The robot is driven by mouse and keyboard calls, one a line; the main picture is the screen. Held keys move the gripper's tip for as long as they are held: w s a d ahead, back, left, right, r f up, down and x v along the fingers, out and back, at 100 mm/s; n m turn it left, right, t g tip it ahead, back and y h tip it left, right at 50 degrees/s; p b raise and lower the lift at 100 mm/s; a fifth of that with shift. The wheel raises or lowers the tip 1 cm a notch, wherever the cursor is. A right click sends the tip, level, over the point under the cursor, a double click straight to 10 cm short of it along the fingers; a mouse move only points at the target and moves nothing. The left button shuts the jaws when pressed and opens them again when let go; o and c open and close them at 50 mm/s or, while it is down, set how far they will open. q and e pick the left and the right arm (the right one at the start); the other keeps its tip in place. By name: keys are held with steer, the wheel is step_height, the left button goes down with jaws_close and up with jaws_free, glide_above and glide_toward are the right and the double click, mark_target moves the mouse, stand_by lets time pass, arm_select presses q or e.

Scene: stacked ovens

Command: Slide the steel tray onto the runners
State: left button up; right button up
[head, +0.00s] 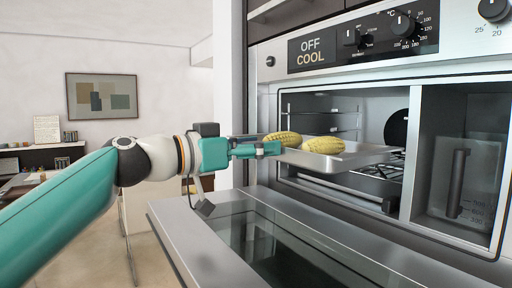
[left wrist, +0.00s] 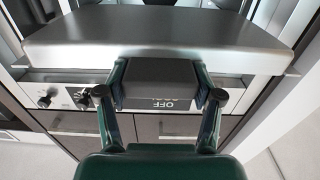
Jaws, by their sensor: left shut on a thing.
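The steel tray (head: 343,159) carries two ears of corn, one on the left (head: 283,138) and one on the right (head: 323,145). It is at the mouth of the open oven (head: 350,112), partly over the lowered door. My left gripper (head: 272,148) is shut on the tray's near left edge. Runners (head: 315,128) show on the oven's inner left wall. I cannot tell whether the tray touches any runner. My right gripper is out of view.
The oven door (head: 290,240) is lowered flat in front. A display (head: 311,51) above reads OFF COOL. A compartment on the right holds a clear jug (head: 462,190). A dark rack (head: 370,180) lies low inside the oven. A desk stands at far left.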

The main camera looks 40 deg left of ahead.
arm_select(q)
steer(key=shift+x, duration=1.75)
steer(key=shift+w+d+r+p, duration=0.1)
steer(key=shift+w+r+p, duration=0.1)
steer(key=shift+p, duration=0.1)
steer(key=shift+p+x, duration=0.35)
steer(key=shift+x, duration=1.4)
steer(key=shift+w+d, duration=0.1)
steer(key=shift+p+x, duration=0.55)
steer(key=shift+x, duration=1.4)
steer(key=shift+w, duration=0.1)
steer(key=shift+p+x, duration=0.45)
steer(key=shift+x, duration=0.9)
steer(key=shift+f+b, duration=0.3)
steer(key=shift+b, duration=0.05)
